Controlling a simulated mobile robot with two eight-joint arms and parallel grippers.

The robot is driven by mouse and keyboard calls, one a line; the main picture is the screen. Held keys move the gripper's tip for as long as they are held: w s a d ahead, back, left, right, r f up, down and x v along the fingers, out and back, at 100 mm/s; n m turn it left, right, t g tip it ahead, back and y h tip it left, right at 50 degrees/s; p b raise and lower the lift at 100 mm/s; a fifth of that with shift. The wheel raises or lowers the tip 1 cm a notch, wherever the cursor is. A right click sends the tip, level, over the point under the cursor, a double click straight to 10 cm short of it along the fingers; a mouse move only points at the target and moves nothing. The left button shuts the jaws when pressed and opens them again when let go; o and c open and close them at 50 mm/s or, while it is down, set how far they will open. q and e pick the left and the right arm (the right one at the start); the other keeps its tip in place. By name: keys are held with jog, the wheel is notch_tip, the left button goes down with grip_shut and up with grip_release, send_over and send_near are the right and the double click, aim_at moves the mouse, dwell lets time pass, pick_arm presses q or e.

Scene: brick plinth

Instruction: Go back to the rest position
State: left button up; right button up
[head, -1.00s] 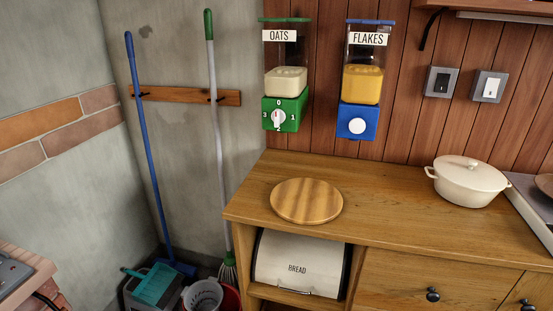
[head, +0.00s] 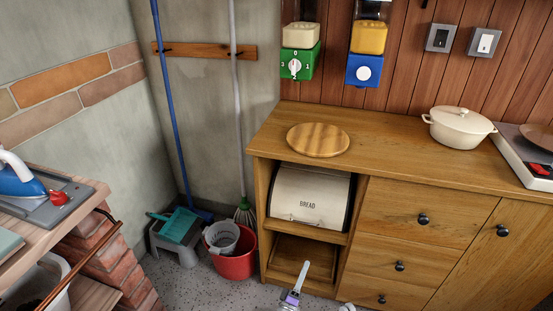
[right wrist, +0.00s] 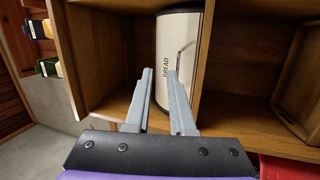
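My right gripper (head: 301,272) shows low in the middle of the head view, in front of the cabinet's lower open shelf. In the right wrist view its two grey fingers (right wrist: 159,76) stand apart with nothing between them. They point toward the cabinet, with the bread box (right wrist: 179,55) beyond the tips. A small pale piece at the bottom edge of the head view, right of this gripper, is too cut off to name. My left gripper is not in view.
The wooden cabinet (head: 400,210) holds the bread box (head: 309,197). A round board (head: 318,140) and a white pot (head: 459,129) stand on top. A red bucket (head: 236,262) stands left of the cabinet. A brick plinth (head: 105,258) and an iron (head: 18,182) are at left.

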jog(key=d+r+m+g+h, duration=0.1)
jog(key=d+r+m+g, duration=0.3)
jog(key=d+r+g, duration=0.35)
jog(key=s+d+r+m+g+y, duration=0.1)
jog(key=s+d+r+m+g, duration=0.2)
jog(key=s+d+r, duration=0.35)
jog(key=s+a+m+g+y, duration=0.25)
jog(key=s+y, duration=0.25)
jog(key=s, duration=1)
jog(key=s+a+m+g+y, duration=0.25)
jog(key=s+y, duration=0.25)
jog(key=s, duration=0.9)
pick_arm(q)
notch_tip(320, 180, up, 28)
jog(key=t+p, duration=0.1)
jog(key=p, duration=2.3)
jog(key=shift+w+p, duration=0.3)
jog(key=shift+p, duration=0.05)
pick_arm(e)
notch_tip(320, 180, up, 28)
jog(key=w+t, duration=0.1)
jog(key=shift+a+r+t+h, duration=0.25)
jog(key=shift+a+t+h, duration=0.05)
jog(key=shift+a+t, duration=0.05)
